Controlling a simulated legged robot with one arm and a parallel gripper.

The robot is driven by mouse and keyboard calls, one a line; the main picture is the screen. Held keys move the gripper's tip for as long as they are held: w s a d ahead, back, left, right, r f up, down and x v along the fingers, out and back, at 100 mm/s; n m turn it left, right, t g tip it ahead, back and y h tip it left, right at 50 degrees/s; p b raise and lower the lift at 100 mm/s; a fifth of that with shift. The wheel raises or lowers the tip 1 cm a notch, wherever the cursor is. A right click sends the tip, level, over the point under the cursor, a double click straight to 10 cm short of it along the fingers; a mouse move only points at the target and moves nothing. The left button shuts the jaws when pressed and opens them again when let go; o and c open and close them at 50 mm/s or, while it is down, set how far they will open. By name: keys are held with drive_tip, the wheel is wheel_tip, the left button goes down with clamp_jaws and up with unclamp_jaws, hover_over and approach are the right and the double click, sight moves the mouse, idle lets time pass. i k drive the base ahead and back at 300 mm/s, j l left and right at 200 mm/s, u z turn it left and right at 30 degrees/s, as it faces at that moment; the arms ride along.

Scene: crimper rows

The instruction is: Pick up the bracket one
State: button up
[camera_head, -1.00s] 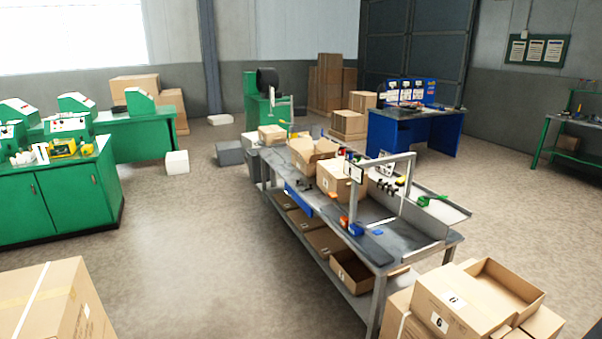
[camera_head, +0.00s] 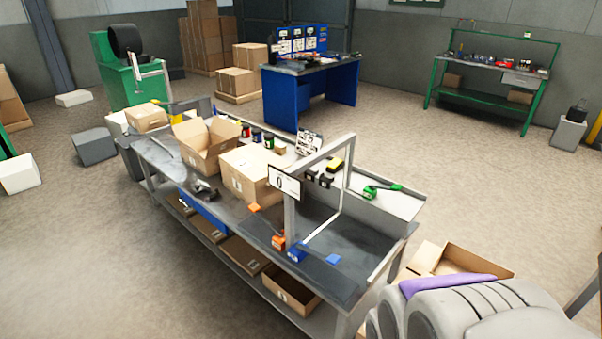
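The grey workbench (camera_head: 340,280) runs from the middle left to the lower right. An orange-handled tool (camera_head: 277,241), a blue block (camera_head: 297,252) and a small blue piece (camera_head: 333,260) lie near the front edge. A green tool (camera_head: 372,192) lies on the light rear tray. A grey rounded part of my arm with a purple strip shows at the lower right. My gripper's fingers are not visible.
An open carton (camera_head: 207,155) and a closed carton (camera_head: 250,178) stand on the bench. A metal frame (camera_head: 290,215) with a sign rises from it. Cartons (camera_head: 465,262) lie by its right end. A blue desk (camera_head: 280,100) stands behind. Floor at the left front is clear.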

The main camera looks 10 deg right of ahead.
sight(310, 174)
drive_tip(key=i, duration=0.1)
drive_tip(key=j+z, duration=0.1)
drive_tip(key=z, duration=0.4)
drive_tip(key=i+j+z, duration=0.25)
drive_tip(key=j, duration=0.15)
drive_tip(key=j+z, duration=0.2)
drive_tip(key=j, duration=0.2)
drive_tip(key=i+j+z, duration=0.25)
drive_tip(key=j, duration=0.2)
drive_tip(key=j+z, duration=0.25)
drive_tip(key=j, duration=0.2)
drive_tip(key=i+j, duration=0.1)
drive_tip(key=j, duration=1.55)
drive_tip(key=i+j+z, duration=0.1)
drive_tip(key=j, duration=0.75)
